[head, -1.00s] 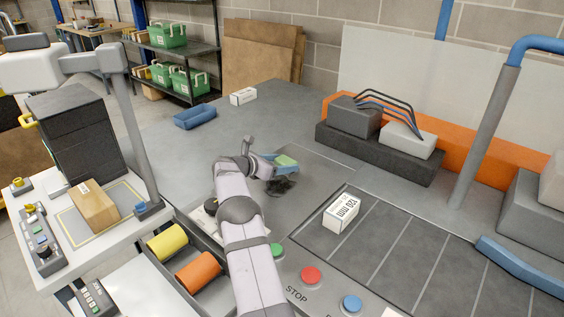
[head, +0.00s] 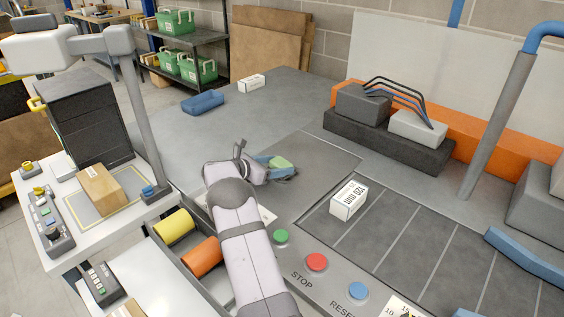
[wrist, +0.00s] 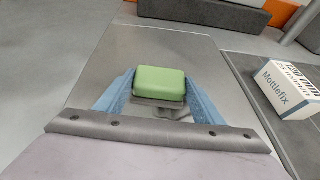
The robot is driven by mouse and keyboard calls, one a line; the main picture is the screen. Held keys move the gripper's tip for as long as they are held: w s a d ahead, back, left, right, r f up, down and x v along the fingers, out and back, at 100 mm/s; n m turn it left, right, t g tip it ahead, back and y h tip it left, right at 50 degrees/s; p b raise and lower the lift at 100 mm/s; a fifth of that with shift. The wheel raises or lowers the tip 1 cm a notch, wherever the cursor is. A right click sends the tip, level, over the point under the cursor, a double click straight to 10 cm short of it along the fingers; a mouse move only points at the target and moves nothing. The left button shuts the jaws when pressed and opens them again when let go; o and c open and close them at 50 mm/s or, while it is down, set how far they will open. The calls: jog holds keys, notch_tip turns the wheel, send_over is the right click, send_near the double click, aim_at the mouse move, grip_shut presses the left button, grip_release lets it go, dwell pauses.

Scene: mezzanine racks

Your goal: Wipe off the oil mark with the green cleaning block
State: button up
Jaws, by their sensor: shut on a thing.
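The green cleaning block (head: 281,161) is held between the blue fingers of my gripper (head: 268,164), low over the grey plate (head: 318,151) in the middle of the bench. In the wrist view the green block (wrist: 161,83) sits between both blue fingers (wrist: 160,98), its top and near face showing. The oil mark is mostly hidden by my gripper and the block; only a small dark trace shows just beside the fingers in the head view. I cannot tell whether the block touches the plate.
A white labelled box (head: 349,200) stands on the dark lined panel to the right. Green, red (head: 317,262) and blue buttons line the front edge. Yellow and orange rolls (head: 203,257) lie front left.

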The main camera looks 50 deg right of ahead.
aim_at(271, 186)
jog(key=shift+a, duration=2.8)
jog(key=shift+s+d+f, duration=0.1)
jog(key=shift+d+f, duration=0.05)
jog(key=shift+d, duration=5.8)
jog(key=shift+s+d, duration=0.1)
jog(key=shift+s+b, duration=0.3)
jog(key=shift+s, duration=0.85)
jog(key=shift+a, duration=6.15)
jog(key=shift+d, duration=6.2)
notch_tip(271, 186, up, 8)
jog(key=p, duration=0.5)
jog(key=shift+r, duration=0.2)
